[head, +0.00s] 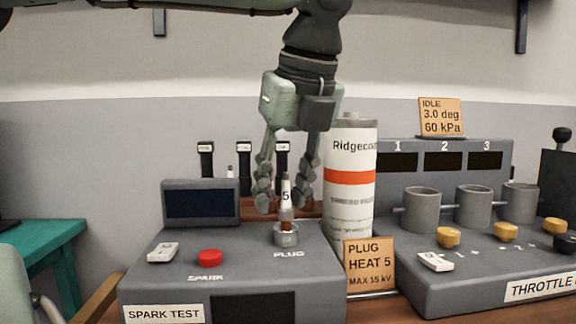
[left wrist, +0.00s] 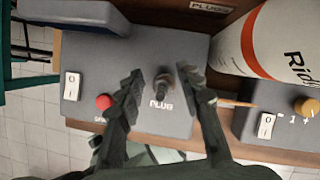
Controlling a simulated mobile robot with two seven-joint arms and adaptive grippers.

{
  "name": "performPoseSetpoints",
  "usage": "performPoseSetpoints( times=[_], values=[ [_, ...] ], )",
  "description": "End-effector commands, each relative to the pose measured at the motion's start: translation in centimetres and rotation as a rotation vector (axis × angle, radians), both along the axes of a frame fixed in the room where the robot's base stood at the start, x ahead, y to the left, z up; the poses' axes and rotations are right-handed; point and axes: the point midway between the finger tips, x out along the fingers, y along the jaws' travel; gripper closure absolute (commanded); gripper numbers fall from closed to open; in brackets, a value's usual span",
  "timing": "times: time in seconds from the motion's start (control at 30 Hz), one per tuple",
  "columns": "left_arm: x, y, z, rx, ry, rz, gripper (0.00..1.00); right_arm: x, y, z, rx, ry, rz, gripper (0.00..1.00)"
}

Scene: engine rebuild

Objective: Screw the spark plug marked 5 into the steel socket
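The spark plug marked 5 (head: 286,190) has a white body and a reddish-brown lower part. It stands upright at the steel socket (head: 286,236) on the grey spark test box (head: 230,258); how deep its thread sits cannot be told. My left gripper (head: 285,198) points down from above, open, with its fingers on either side of the plug and gaps on both sides. In the left wrist view the plug (left wrist: 162,80) shows end-on between the spread fingers (left wrist: 158,80), hiding much of the socket. My right gripper is not in view.
A tall white Ridgecoat cylinder (head: 351,160) stands close to the right of my left gripper. The throttle box (head: 470,270) is at right. A red button (head: 209,258) and white switch (head: 163,252) sit left of the socket.

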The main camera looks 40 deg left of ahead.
Motion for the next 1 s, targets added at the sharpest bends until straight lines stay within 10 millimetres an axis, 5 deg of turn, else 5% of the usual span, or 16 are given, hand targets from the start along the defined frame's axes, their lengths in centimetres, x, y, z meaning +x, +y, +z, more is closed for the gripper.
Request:
performPoseSetpoints(
  times=[0.47,0.77,1.0],
  values=[
    [0.2,0.6,-1.5,0.001,-0.001,0.000,0.64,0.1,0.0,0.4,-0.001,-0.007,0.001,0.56],
    [0.2,0.6,-1.5,0.001,-0.001,0.000,0.99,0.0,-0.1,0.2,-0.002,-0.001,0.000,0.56],
    [0.2,0.6,-1.6,-0.001,-0.002,-0.019,1.00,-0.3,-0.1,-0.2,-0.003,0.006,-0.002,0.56]
  ],
)
